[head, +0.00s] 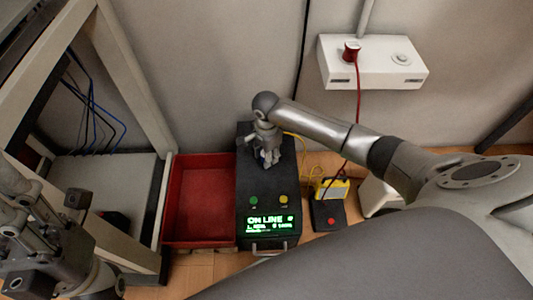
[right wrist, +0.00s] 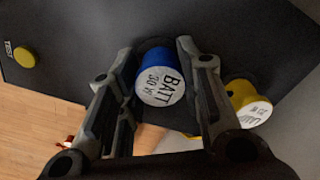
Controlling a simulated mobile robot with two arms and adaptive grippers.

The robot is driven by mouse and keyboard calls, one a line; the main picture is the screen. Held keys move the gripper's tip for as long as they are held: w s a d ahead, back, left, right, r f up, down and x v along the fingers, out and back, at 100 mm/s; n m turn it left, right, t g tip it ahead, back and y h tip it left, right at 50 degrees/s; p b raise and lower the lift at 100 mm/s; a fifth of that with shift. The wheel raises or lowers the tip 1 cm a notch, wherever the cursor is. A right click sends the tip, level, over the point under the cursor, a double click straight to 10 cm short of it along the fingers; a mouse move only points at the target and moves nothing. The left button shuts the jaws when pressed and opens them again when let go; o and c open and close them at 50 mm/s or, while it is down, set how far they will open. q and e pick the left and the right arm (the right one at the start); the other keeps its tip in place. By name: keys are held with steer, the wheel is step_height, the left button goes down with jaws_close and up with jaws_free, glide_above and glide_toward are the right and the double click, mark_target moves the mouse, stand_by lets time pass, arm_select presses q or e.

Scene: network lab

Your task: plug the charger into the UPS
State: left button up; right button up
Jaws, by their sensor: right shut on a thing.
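The UPS (head: 265,184) is a black box on the floor with a lit green "ON LINE" display (head: 269,222). My right gripper (head: 268,161) is over the rear of its top. In the right wrist view, my right gripper (right wrist: 156,50) is shut on a blue round plug (right wrist: 160,84) with a white face marked "BATT 30 W". The plug is at the dark top; whether it is fully seated is hidden. A yellow plug (right wrist: 248,102) is beside it, partly behind a finger. My left gripper (head: 45,225) is at the lower left, away from the UPS; its fingers are unclear.
A red tray (head: 204,203) stands left of the UPS. A white wall outlet (head: 373,70) holds a red plug (head: 351,52) with a hanging red cord. A yellow device (head: 333,188) and a black box with a red button (head: 328,215) are on the right. A rack stands left.

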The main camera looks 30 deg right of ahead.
steer(key=shift+f, duration=0.3)
steer(key=o, duration=1)
steer(key=shift+o, duration=0.2)
step_height(320, 180, up, 12)
